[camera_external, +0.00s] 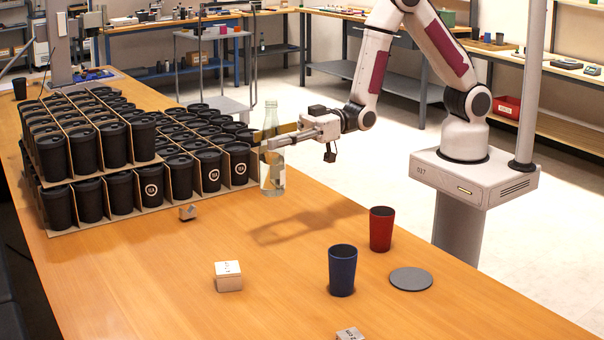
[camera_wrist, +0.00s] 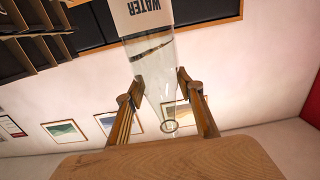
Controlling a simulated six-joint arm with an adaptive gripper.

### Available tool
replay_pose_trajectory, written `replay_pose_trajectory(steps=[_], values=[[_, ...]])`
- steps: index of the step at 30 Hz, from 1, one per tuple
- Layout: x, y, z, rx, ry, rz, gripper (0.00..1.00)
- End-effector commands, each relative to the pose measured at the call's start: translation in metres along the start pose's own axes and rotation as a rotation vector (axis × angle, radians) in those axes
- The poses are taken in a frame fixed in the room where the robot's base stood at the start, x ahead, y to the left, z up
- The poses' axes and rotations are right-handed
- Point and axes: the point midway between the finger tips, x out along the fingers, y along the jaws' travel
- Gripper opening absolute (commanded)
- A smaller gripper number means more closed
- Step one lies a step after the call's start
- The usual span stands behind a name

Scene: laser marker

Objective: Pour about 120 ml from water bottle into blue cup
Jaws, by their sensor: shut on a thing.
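The water bottle (camera_external: 272,165) is clear glass with a pale label, upright, in the external view beside the stacked black cups. My gripper (camera_external: 275,139) is shut on its upper part. The bottle's shadow and my arm's shadow fall on the table to the right, and the bottle appears held above the tabletop. The blue cup (camera_external: 342,270) stands upright on the table, to the right and nearer the camera. Its inside is mostly hidden.
A red cup (camera_external: 381,229) stands just behind the blue cup, with a grey round coaster (camera_external: 410,279) to its right. Small blocks (camera_external: 228,276) lie on the wooden table (camera_external: 150,290). Stacked black lidded cups (camera_external: 125,145) in cardboard dividers fill the left. The table's middle is largely clear.

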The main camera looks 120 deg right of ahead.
Motion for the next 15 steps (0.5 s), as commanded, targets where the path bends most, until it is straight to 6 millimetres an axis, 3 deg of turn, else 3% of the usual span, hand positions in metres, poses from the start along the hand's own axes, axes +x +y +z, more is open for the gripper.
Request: replay_pose_trajectory(steps=[6, 15], values=[[-0.001, -0.027, 0.0, -0.006, 0.002, -0.062, 0.0], [-0.01, -0.089, 0.0, -0.017, 0.004, -0.208, 0.0]])
